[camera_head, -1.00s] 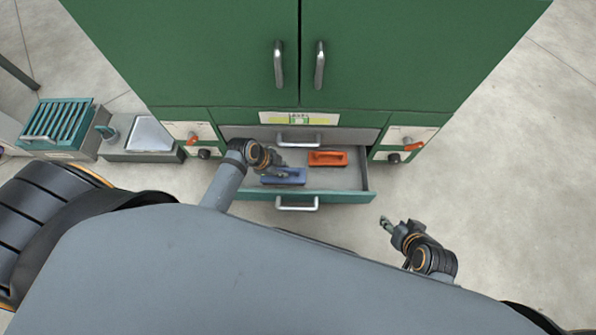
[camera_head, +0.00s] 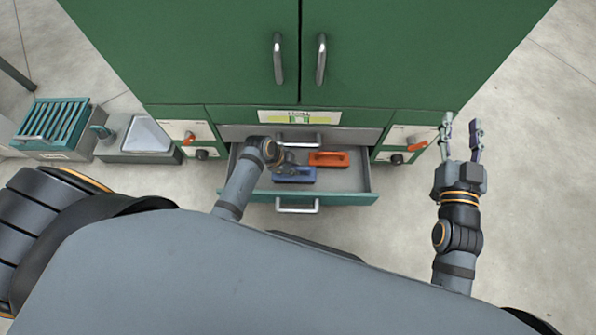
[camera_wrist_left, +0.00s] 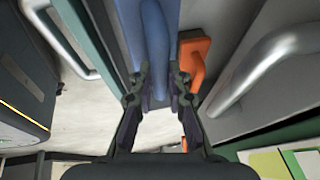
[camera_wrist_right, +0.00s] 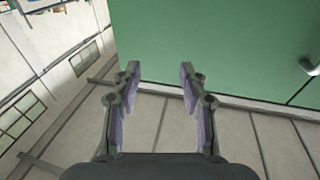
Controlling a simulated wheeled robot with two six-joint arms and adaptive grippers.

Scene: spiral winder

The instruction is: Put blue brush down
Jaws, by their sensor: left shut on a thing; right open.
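The blue brush (camera_head: 295,175) is in or just over the open drawer, left of an orange brush (camera_head: 328,159). My left gripper (camera_head: 284,163) is over the drawer and shut on the blue brush. In the left wrist view the fingers (camera_wrist_left: 160,88) close around the blue brush's handle (camera_wrist_left: 152,45), with the orange brush (camera_wrist_left: 197,55) beside it. I cannot tell whether the blue brush touches the drawer floor. My right gripper (camera_head: 462,130) is open and empty, right of the cabinet; its parted fingers also show in the right wrist view (camera_wrist_right: 158,85).
The open drawer (camera_head: 345,180) has a front handle (camera_head: 297,206) and belongs to the green cabinet (camera_head: 200,55). Panels with orange knobs flank the drawer. A grey box with teal slats (camera_head: 55,125) and a grey unit (camera_head: 140,140) stand at left. The floor at right is clear.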

